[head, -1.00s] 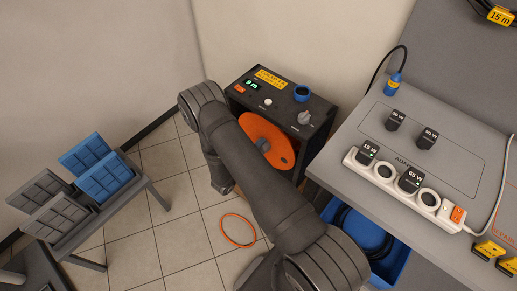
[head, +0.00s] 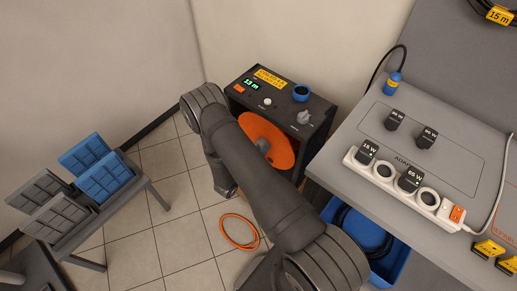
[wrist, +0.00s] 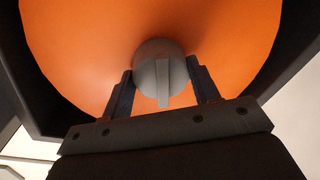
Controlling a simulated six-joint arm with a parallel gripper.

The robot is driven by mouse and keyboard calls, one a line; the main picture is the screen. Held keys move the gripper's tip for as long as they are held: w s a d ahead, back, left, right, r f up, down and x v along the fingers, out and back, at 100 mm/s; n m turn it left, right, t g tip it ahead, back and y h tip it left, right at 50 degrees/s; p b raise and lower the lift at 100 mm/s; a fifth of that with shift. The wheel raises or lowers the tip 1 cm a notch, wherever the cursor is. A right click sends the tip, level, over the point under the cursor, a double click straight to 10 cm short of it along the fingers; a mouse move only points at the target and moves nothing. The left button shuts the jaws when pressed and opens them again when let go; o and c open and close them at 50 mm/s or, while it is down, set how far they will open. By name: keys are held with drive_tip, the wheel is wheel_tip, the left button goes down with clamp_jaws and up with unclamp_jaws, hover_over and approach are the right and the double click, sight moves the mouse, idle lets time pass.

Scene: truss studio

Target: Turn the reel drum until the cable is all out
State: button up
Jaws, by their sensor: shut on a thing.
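The orange reel drum (head: 275,143) sits in the front of a dark reel housing (head: 318,108) and is partly hidden by my arm. In the wrist view the drum (wrist: 75,45) fills the background. My gripper (wrist: 161,78) is shut on a grey round knob (wrist: 160,70) on the drum face, with one finger on each side. The housing's green display (head: 251,85) appears to read 13 m. Orange cable (head: 222,230) lies in loops on the tiled floor in front of the reel.
A grey bench (head: 345,150) with a white power strip (head: 382,172) stands close on the right. A blue crate (head: 395,262) with dark cable is below it. A rack (head: 150,172) with blue and grey panels stands left. Tiled floor lies between.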

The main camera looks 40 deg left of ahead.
drive_tip(key=m, duration=0.4)
drive_tip(key=shift+m, duration=0.4)
drive_tip(key=shift+t, duration=0.3)
drive_tip(key=o, duration=1.4)
